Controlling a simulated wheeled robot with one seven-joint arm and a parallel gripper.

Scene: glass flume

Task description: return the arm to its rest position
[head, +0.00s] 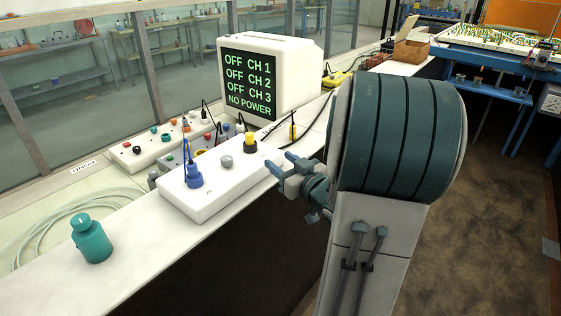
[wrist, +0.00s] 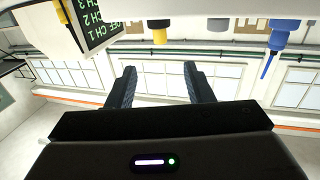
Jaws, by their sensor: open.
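My gripper (head: 283,170) is open, with nothing seen between its fingers. In the head view it is beside the right end of a white box (head: 222,182) with a blue plug (head: 194,176), a grey knob (head: 226,161) and a yellow plug (head: 250,144) on top. My arm's large teal joint fills the right middle of that view. In the wrist view the two dark fingers (wrist: 159,88) stand apart. Above them, the yellow plug (wrist: 159,36) and the blue plug (wrist: 268,62) show upside down.
A monitor (head: 268,78) reading OFF for three channels and NO POWER stands on the bench. Another white box (head: 150,148) with coloured sockets lies behind. A teal bottle (head: 91,240) stands at the bench's near left. The floor to the right (head: 495,200) is clear.

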